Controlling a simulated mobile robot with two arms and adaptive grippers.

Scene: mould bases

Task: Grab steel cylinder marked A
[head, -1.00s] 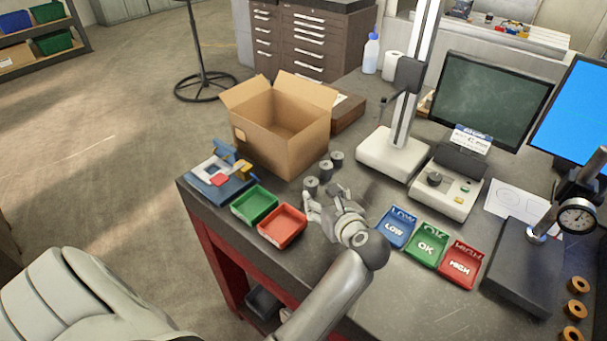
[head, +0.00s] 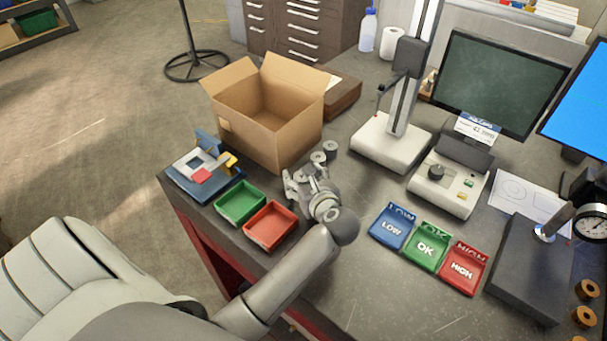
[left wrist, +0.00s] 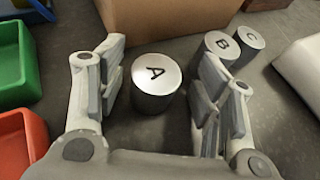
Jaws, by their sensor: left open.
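The steel cylinder marked A (left wrist: 157,85) stands upright on the bench, its lettered top facing up in the left wrist view. My left gripper (head: 309,184) is open, its two fingers standing apart on either side of cylinder A. Bare bench shows between the cylinder and each finger, so it is not held. In the head view the gripper largely hides cylinder A. Cylinders B (left wrist: 220,45) and C (left wrist: 245,42) stand upright just beyond; the right finger overlaps part of B in the wrist view. My right gripper is not in view.
An open cardboard box (head: 233,110) stands behind the cylinders. A green tray (head: 240,203) and red tray (head: 270,227) lie left of the gripper. LOW (head: 392,229), OK (head: 426,247) and HIGH (head: 462,268) trays lie to the right, with clear bench between.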

